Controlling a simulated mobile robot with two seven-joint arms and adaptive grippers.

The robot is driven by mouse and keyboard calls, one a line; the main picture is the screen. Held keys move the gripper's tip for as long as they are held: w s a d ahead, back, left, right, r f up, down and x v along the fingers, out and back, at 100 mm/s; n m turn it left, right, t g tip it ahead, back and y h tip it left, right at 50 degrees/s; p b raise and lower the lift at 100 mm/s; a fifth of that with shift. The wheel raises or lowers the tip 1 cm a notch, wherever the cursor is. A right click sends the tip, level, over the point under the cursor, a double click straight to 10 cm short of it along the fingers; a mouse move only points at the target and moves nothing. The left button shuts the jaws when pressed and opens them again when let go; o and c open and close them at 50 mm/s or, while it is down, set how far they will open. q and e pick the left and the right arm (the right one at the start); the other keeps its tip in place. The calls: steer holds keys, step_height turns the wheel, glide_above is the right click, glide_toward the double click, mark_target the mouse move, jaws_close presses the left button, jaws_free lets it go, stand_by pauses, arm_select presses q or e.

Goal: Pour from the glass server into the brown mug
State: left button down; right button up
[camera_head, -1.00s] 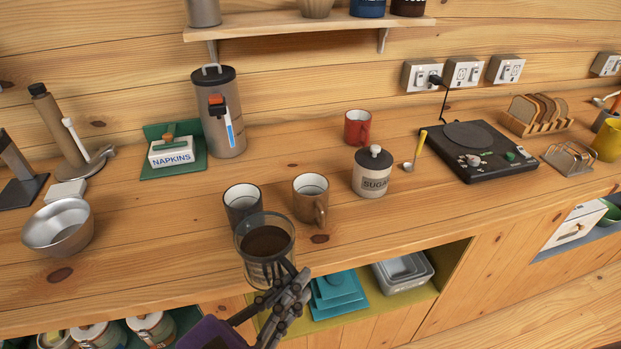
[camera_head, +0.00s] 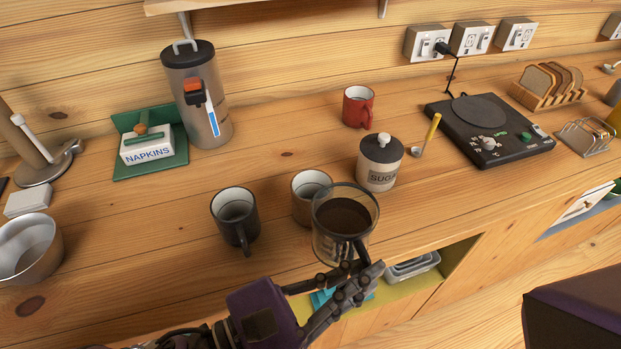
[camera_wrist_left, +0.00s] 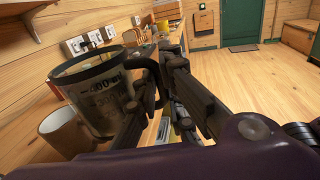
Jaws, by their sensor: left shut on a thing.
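The glass server (camera_head: 343,215) holds dark brown liquid and looks about upright. My left gripper (camera_head: 350,272) is shut on its handle side and holds it at the counter's front edge. In the left wrist view the glass server (camera_wrist_left: 98,92) shows its printed measure marks, and the left gripper (camera_wrist_left: 172,85) is at its handle. The brown mug (camera_head: 308,196) stands on the counter just behind and left of the server, partly hidden by it. It also shows in the left wrist view (camera_wrist_left: 66,133). My right gripper is not in view.
A black mug (camera_head: 236,218) stands left of the brown mug. A sugar jar (camera_head: 380,165) is behind the server, with a red mug (camera_head: 358,107) farther back. A hot plate (camera_head: 490,135) is at right. Counter between the napkin box (camera_head: 147,150) and mugs is clear.

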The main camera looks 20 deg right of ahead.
mark_target(349, 237)
arm_select(q)
steer(key=shift+w+r+n+p, duration=0.3)
steer(key=shift+r+n, duration=0.1)
steer(key=shift+r, duration=0.25)
steer(key=shift+w+r+n+p, duration=0.25)
steer(key=shift+r+n, duration=0.15)
steer(key=shift+r, duration=0.2)
steer(key=shift+w+a+r+n+y, duration=0.15)
steer(key=shift+w+r+n+y, duration=0.15)
steer(key=shift+w+r+n, duration=0.45)
steer(key=shift+w+r+n+p, duration=0.3)
steer(key=shift+r+n, duration=0.15)
steer(key=shift+r, duration=0.05)
steer(key=shift+w+r+n, duration=0.3)
steer(key=shift+w+r, duration=0.05)
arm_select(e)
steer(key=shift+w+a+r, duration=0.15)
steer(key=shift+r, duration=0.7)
